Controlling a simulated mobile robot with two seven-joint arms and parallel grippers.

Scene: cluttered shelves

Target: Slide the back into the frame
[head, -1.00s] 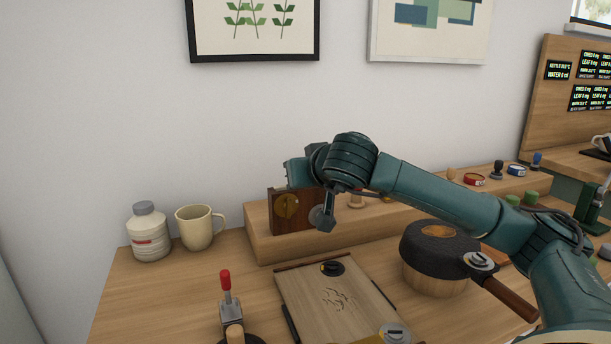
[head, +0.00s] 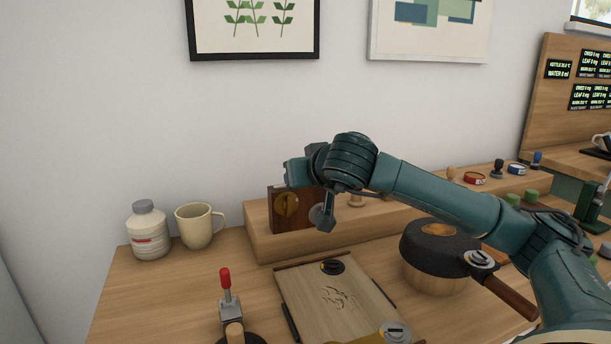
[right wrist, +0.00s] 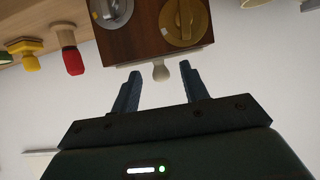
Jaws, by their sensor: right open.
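I cannot tell for sure which things are the frame and its back. A pale flat wooden board (head: 350,300), with a dark strip along its far edge, a round black knob and carved slots, lies on the table. A dark wooden box (head: 290,212) with a brass dial and a silver dial stands on the raised ledge. In the right wrist view the box (right wrist: 152,42) appears upside down, with a pale knob (right wrist: 160,73) on its edge. My right gripper (right wrist: 161,70) is open at the box, the knob between its fingertips with gaps on both sides. My left gripper is out of view.
A white jar (head: 149,232) and a cream mug (head: 196,227) stand at the left. A red-handled clamp (head: 229,300) is in front. A round black-and-wood pot (head: 437,262) stands at the right, below my forearm. Stamps and tins line the wooden ledge (head: 262,240).

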